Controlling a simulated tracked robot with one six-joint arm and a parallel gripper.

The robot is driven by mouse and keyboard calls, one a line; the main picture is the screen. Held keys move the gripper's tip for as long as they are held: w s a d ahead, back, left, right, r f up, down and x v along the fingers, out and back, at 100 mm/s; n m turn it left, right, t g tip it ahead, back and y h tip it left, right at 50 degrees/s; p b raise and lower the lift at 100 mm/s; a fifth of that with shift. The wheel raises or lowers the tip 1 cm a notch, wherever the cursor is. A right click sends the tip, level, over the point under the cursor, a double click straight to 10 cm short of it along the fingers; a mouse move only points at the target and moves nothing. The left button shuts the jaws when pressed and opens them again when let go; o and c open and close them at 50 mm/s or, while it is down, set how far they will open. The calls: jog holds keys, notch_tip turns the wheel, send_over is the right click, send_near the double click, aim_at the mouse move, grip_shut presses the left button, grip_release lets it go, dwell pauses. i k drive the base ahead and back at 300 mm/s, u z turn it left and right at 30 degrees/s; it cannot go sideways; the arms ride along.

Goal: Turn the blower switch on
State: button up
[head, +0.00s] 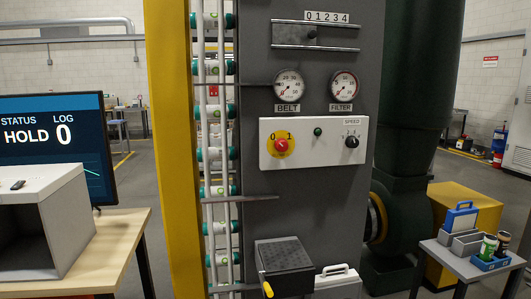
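A red rotary switch (281,146) on a round yellow plate is on the left of a white control panel (300,156). The panel is fixed to the front of a grey cabinet. A small dark green lamp or button (318,131) is mid-panel. A black SPEED knob (351,142) is at its right. My gripper is not in view.
BELT (289,86) and FILTER (343,86) gauges sit above the panel. A yellow post (172,150) and a can rack stand left. A black box with a yellow handle (283,262) juts out below. A dark green blower housing (395,225) and side table (470,265) are right.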

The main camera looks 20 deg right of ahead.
aim_at(281, 144)
jog(key=u, duration=0.35)
jog(key=k, duration=0.55)
jog(key=u, duration=0.9)
jog(key=k, duration=0.6)
jog(key=u, duration=0.35)
jog(key=i, duration=1.5)
jog(key=z, duration=0.9)
jog(key=i, duration=0.55)
jog(key=z, duration=0.65)
jog(key=i, duration=0.55)
jog(key=z, duration=0.45)
